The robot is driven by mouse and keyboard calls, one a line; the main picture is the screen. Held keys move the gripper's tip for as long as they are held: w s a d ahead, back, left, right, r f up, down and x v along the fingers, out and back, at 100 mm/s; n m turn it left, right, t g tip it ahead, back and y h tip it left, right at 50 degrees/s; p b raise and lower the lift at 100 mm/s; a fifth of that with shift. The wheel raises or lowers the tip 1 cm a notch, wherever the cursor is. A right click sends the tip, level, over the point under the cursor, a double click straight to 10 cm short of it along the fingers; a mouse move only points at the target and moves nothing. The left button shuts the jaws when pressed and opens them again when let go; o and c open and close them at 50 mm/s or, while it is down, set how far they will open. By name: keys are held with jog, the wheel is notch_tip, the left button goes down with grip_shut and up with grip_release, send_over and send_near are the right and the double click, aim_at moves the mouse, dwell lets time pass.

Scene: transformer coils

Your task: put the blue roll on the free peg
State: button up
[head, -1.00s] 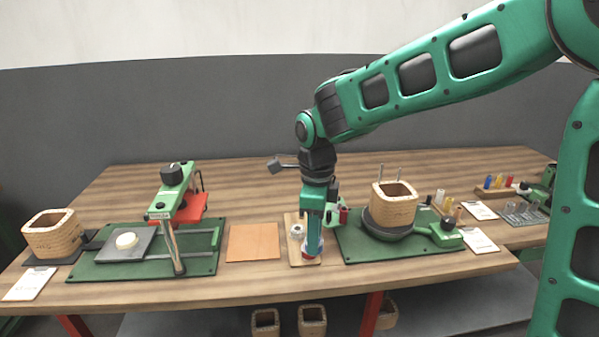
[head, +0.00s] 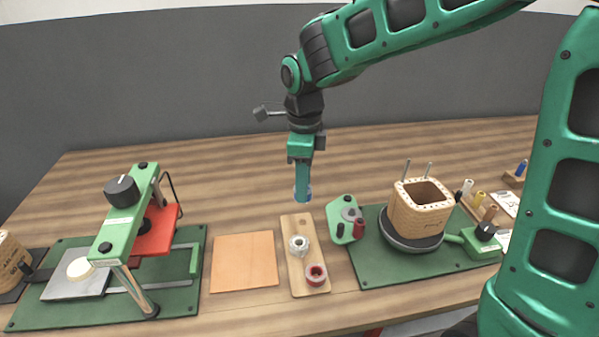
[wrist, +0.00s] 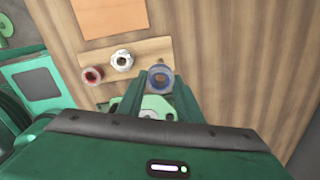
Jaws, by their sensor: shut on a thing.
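My gripper (head: 303,190) is shut on the blue roll (head: 303,197) and holds it in the air above the table, beyond the far end of the wooden board. In the wrist view the blue roll (wrist: 152,79) shows as a ring between the fingertips (wrist: 160,88). A small green stand (head: 346,220) is to the right of the board. It carries a grey round part (head: 349,213), a red roll (head: 359,229) and a dark upright part (head: 340,231) that may be a bare peg. In the wrist view my gripper partly hides the stand.
The wooden board (head: 290,270) holds a white roll (head: 299,245) and a red roll (head: 316,275). An orange-brown sheet (head: 244,262) lies left of it. A wooden coil form (head: 421,208) stands on a green mat (head: 375,272) at right. A green press (head: 125,225) is at left.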

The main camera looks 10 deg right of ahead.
aim_at(303, 219)
jog(key=shift+w+f, duration=0.1)
jog(key=shift+f, duration=2.75)
jog(key=shift+f, duration=1.4)
jog(key=o, duration=1.5)
jog(key=shift+r, duration=0.1)
jog(key=shift+r, duration=2.4)
